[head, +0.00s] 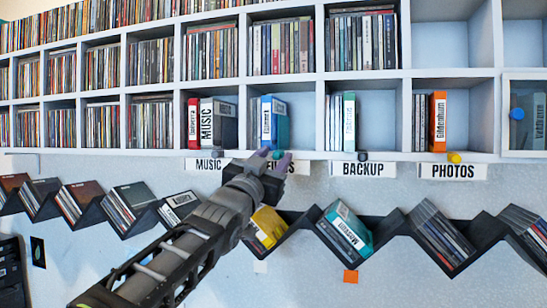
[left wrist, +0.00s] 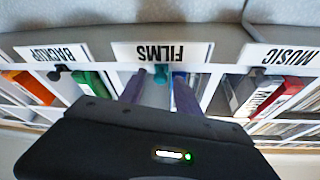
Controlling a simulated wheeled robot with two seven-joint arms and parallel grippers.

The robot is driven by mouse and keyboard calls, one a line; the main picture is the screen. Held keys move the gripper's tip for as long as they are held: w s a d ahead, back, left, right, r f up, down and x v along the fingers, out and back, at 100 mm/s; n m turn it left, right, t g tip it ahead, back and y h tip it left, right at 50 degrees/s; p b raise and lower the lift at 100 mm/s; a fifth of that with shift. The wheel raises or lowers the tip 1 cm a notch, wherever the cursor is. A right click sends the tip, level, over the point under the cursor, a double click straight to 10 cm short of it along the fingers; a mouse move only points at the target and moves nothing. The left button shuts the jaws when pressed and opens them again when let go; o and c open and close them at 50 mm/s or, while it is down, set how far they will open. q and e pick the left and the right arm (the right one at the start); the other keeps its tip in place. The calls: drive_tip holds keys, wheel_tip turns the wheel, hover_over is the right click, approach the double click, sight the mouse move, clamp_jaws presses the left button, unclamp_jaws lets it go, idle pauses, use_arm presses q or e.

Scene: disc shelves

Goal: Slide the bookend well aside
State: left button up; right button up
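A teal knob (head: 277,154) sits at the front edge of the FILMS compartment, and it also shows in the left wrist view (left wrist: 161,73). It may belong to the bookend; I cannot make out a bookend plate behind it. A blue case (head: 274,124) stands in that compartment. My left gripper (head: 273,158) is at the shelf edge, in front of the FILMS label (left wrist: 163,53). Its two purple fingers (left wrist: 160,88) are apart, one on each side of the teal knob, with gaps showing. My right gripper is not in view.
Similar knobs sit at MUSIC (head: 216,153), BACKUP (head: 362,155) and PHOTOS (head: 454,157). A glass-fronted box with a blue knob (head: 517,114) is at the far right. Below runs a dark zigzag rack (head: 300,222) with slanted cases. The right part of the FILMS compartment looks clear.

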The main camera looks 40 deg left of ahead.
use_arm(q)
drive_tip(key=shift+c, duration=0.5)
clamp_jaws()
idle(0.8)
